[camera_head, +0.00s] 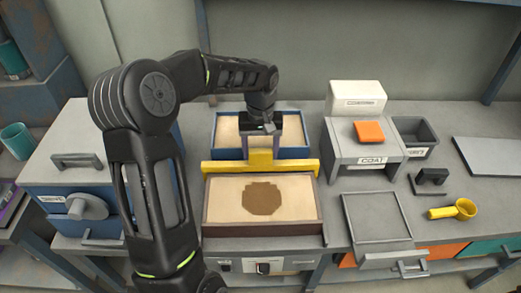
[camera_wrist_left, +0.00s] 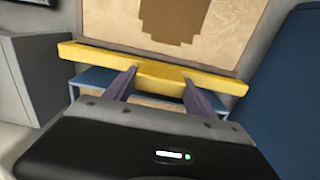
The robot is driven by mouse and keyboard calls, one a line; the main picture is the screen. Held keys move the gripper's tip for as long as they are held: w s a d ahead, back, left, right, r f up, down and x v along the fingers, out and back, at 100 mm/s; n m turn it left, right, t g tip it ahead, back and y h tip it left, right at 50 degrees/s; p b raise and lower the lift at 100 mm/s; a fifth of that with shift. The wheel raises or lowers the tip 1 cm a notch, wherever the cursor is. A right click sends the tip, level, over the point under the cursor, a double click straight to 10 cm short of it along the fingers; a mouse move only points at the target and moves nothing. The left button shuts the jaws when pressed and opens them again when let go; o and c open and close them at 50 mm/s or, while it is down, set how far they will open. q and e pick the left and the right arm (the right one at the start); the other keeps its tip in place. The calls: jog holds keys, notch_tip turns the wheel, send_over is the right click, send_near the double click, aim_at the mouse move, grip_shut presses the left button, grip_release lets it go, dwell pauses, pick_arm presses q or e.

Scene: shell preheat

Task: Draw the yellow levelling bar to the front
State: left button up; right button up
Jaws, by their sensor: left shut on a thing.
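The yellow levelling bar (camera_head: 225,167) lies across the back end of a tray of sand (camera_head: 225,200). The sand has a dark brown blocky patch in its middle. My left gripper (camera_head: 259,150) is above the bar, shut on the part that stands up from its middle. In the left wrist view the bar (camera_wrist_left: 90,54) spans the picture, with both fingers of the gripper (camera_wrist_left: 157,82) reaching to its middle. The exact contact is partly hidden by the fingers. My right gripper is not in view.
A blue-walled bin (camera_head: 300,135) stands behind the sand tray. A blue box (camera_head: 50,180) with a grey lid stands to the left. The grey COAT stand (camera_head: 340,160) with an orange block (camera_head: 369,132), a grey tray (camera_head: 377,217) and a yellow scoop (camera_head: 464,208) are to the right.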

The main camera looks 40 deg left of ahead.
pick_arm(q)
grip_shut()
dwell(0.4)
